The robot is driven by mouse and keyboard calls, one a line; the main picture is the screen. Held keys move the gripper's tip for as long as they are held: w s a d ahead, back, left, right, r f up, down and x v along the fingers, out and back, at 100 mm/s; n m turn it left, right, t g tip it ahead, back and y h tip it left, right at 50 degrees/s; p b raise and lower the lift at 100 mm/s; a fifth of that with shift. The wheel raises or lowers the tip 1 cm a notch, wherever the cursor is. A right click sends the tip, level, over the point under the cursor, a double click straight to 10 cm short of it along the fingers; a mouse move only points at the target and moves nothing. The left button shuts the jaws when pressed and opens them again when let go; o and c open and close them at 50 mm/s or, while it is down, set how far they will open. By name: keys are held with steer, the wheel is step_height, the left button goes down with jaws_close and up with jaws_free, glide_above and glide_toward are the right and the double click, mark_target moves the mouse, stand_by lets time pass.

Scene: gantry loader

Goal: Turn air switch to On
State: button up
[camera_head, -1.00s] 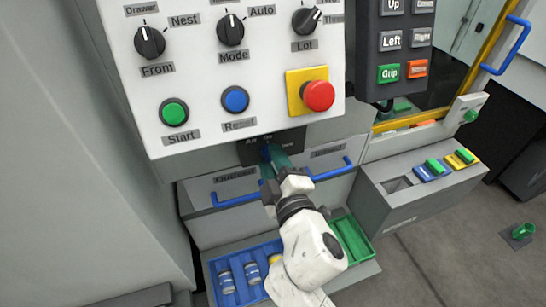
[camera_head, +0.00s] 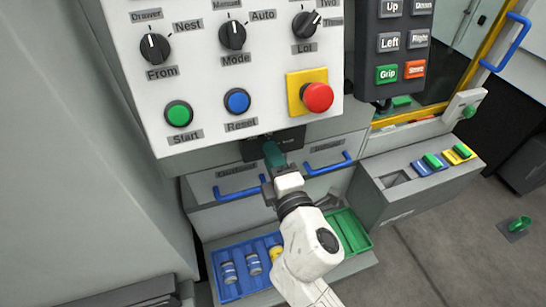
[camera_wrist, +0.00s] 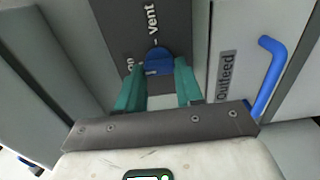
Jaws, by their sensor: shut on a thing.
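The air switch is a round blue knob (camera_wrist: 159,61) on a dark plate (camera_wrist: 140,22), seen in the wrist view. The plate carries white lettering; "vent" and "on" can be read, the rest is covered. My gripper (camera_wrist: 159,76) has its teal fingers on both sides of the knob and is shut on it. In the head view my gripper (camera_head: 274,155) reaches the dark plate under the white control panel, and its fingers hide the knob. The knob's pointing direction cannot be made out.
The white control panel (camera_head: 205,75) with knobs and buttons hangs just above my gripper. Blue drawer handles (camera_head: 238,192) flank my arm. Below are a blue tray (camera_head: 226,288) with bottles and a green tray (camera_head: 350,232). The grey floor at right is mostly clear.

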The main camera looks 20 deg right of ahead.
stand_by(0.3)
steer(key=o, duration=1)
steer(key=shift+o, duration=0.2)
steer(key=s+a+b, duration=0.1)
steer(key=s+b, duration=0.2)
steer(key=s, duration=0.7)
steer(key=shift+s, duration=0.4)
